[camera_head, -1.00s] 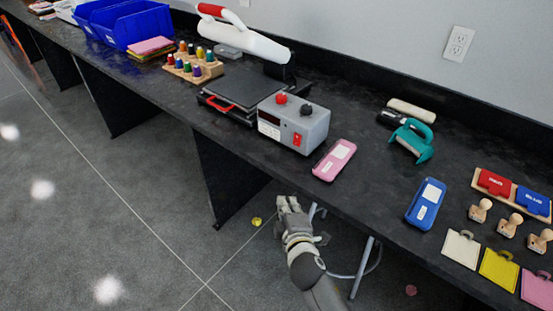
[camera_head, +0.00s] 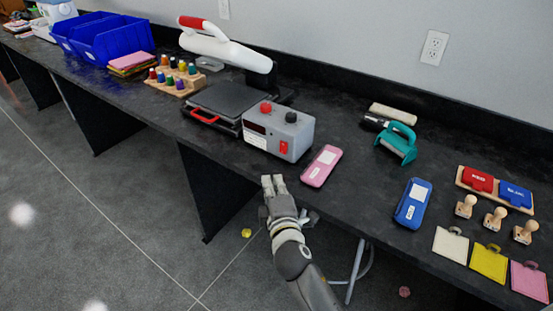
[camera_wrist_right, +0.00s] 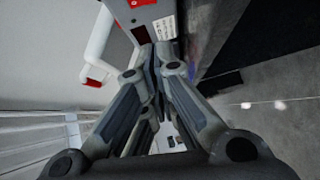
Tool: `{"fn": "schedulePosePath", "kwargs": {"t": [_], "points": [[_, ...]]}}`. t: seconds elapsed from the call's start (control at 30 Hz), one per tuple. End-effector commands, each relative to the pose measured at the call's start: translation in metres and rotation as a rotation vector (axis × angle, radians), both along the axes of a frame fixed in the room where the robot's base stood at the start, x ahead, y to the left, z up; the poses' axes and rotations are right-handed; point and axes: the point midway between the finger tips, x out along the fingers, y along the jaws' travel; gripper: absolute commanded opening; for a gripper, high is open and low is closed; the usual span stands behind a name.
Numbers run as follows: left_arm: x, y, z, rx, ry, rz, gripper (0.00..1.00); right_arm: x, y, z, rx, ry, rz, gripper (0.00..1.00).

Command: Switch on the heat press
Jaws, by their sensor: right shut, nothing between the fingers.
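The heat press has a black lower plate (camera_head: 222,99), a raised white upper arm (camera_head: 228,48) with a red grip, and a grey control box (camera_head: 279,131). The box has a red rocker switch (camera_head: 284,147) on its front, and a red knob and a black knob on top. My right gripper (camera_head: 272,179) is shut and empty, below and in front of the box at the table's front edge, apart from the switch. In the right wrist view the closed fingers (camera_wrist_right: 157,50) point toward the box, whose red switch (camera_wrist_right: 142,3) shows at the top edge. My left gripper is out of view.
A pink case (camera_head: 322,166) lies right of the box, then a blue case (camera_head: 412,203) and a teal tool (camera_head: 398,143). Stamps and coloured tags lie at the right. Bottles in a wooden rack (camera_head: 174,80) and blue bins (camera_head: 117,39) stand left of the press.

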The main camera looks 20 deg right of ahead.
Motion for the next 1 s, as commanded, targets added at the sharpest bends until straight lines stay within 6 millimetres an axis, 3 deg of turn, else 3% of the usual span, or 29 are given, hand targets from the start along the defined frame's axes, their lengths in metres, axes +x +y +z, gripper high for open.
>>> {"fn": "schedulePosePath", "kwargs": {"t": [0.43, 0.5, 0.7, 1.0], "points": [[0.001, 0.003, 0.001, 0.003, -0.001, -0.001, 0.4, 0.078, -0.009, -0.006, 0.0, 0.0, -0.001, 0.0], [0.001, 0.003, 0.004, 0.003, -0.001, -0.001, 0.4, 0.085, -0.021, -0.007, -0.004, 0.001, -0.002, 0.0], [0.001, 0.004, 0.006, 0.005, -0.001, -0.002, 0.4, 0.097, -0.037, -0.01, -0.002, 0.0, 0.0, 0.0], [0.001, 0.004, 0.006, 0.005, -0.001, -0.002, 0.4, 0.1, -0.041, -0.011, 0.0, 0.0, 0.0, 0.0]]}}
